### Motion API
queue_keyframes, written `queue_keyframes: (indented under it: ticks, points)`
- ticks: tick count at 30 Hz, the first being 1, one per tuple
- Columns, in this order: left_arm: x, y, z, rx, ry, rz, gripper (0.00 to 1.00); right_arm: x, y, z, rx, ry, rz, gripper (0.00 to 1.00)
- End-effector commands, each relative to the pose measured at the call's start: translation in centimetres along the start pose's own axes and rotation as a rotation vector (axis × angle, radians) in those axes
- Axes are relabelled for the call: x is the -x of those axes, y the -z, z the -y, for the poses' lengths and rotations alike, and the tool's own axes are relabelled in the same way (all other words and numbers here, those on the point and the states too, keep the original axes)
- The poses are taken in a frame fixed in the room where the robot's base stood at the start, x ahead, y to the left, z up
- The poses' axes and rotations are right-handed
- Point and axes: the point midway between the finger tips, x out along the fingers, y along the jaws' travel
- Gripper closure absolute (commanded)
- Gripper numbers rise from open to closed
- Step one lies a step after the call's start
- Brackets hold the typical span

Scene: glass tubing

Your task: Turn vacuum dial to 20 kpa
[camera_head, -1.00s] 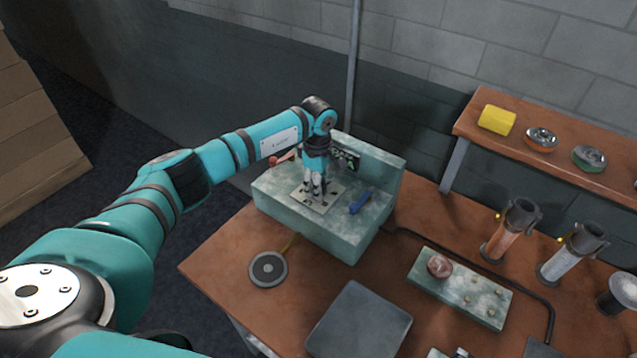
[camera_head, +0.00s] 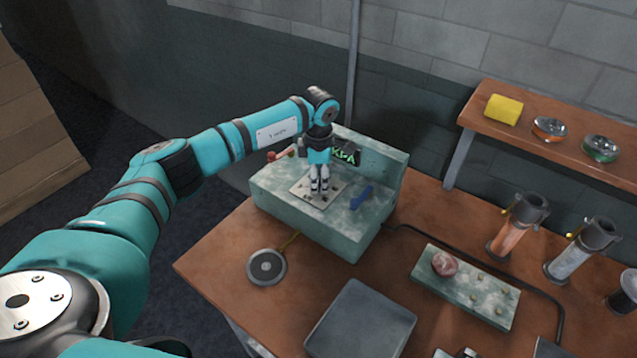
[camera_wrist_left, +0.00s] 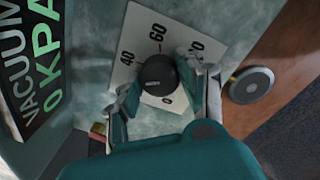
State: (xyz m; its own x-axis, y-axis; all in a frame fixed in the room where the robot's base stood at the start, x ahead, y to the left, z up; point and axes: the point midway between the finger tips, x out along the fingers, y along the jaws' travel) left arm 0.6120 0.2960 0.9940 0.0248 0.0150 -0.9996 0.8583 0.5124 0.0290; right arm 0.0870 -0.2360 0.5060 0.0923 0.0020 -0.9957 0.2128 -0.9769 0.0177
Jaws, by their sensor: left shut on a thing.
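The vacuum dial is a black round knob (camera_wrist_left: 158,75) on a white scale plate (camera_wrist_left: 137,50) that shows 40, 60 and 0. The other number by the right finger is partly covered. My left gripper (camera_head: 319,191) points down over the plate (camera_head: 302,191) on the green console (camera_head: 325,222). In the wrist view its fingers are closed on both sides of the knob. The display panel (camera_wrist_left: 32,68) shows VACUUM and 0 KPA in the wrist view. It is partly hidden behind my gripper in the head view (camera_head: 347,154).
A blue lever (camera_head: 361,198) sits on the console right of the plate. A round grey disc (camera_head: 266,267) lies on the table left of it. A grey box (camera_head: 360,320) and a green block (camera_head: 465,287) stand in front. A shelf (camera_head: 490,128) is at the right.

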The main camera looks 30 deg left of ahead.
Motion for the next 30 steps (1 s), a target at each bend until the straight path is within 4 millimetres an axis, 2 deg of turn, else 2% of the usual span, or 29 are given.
queue_keyframes:
  ticks: [3, 15, 30]
  points:
    - [-0.1, 0.0, -0.1, 0.109, -0.003, -0.003, 0.93, -0.9, -0.1, 0.0, 0.0, 0.0, 0.0, 0.68]
    - [0.0, -0.1, -0.1, 0.406, -0.003, -0.01, 0.93, -2.2, -0.2, 0.1, 0.0, 0.001, 0.001, 0.68]
    - [0.1, -0.1, -0.1, 0.528, -0.002, -0.014, 0.93, -2.6, -0.2, 0.3, 0.0, 0.003, 0.0, 0.68]
